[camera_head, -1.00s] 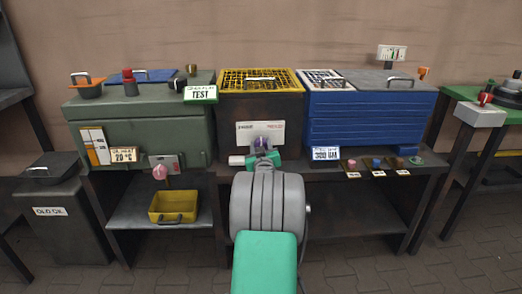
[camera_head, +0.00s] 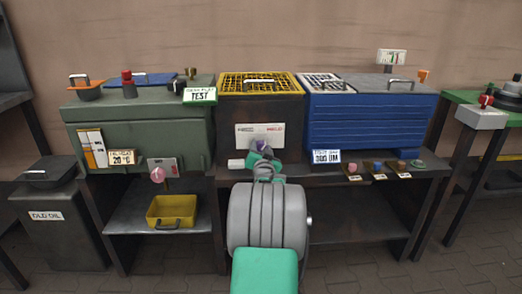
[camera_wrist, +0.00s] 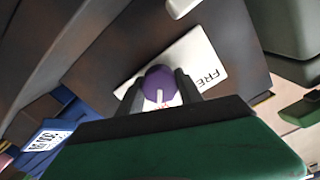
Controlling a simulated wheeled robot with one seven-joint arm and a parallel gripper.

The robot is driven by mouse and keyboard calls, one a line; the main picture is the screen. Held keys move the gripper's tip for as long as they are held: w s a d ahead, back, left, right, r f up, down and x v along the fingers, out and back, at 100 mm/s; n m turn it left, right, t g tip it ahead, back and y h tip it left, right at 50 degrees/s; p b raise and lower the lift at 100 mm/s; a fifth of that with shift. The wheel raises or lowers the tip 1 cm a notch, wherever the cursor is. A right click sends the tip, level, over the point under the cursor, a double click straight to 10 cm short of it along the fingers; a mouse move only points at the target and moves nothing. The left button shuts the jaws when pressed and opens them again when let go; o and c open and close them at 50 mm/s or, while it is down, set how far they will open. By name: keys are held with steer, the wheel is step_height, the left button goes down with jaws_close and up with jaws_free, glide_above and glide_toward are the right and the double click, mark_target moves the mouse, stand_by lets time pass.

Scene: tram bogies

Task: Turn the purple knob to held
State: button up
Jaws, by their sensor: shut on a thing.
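The purple knob (camera_head: 260,146) sits on a white label plate (camera_head: 273,129) on the front of the dark box with the yellow grid top. My gripper (camera_head: 262,154) is at the knob, its lower part hidden by my arm in the head view. In the wrist view the knob (camera_wrist: 156,77) lies between the two dark fingers of my gripper (camera_wrist: 159,90), which are shut on it. A white mark on the knob points down in that view, towards red letters partly hidden. "FREE" reads on the plate (camera_wrist: 203,56) to the right.
A green cabinet (camera_head: 140,135) with a pink knob (camera_head: 158,174) stands to the left, a yellow tray (camera_head: 172,209) below it. A blue box (camera_head: 370,122) stands to the right. Several small knobs sit on the ledge before it.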

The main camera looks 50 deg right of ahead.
mark_target(262, 149)
stand_by(0.4)
steer(key=o, duration=1.4)
steer(key=shift+c, duration=0.2)
steer(key=p+v, duration=0.2)
steer(key=v, duration=0.5)
steer(key=shift+d+r, duration=0.1)
steer(key=shift+r, duration=0.05)
steer(key=shift+s+a, duration=0.3)
steer(key=shift+a, duration=0.05)
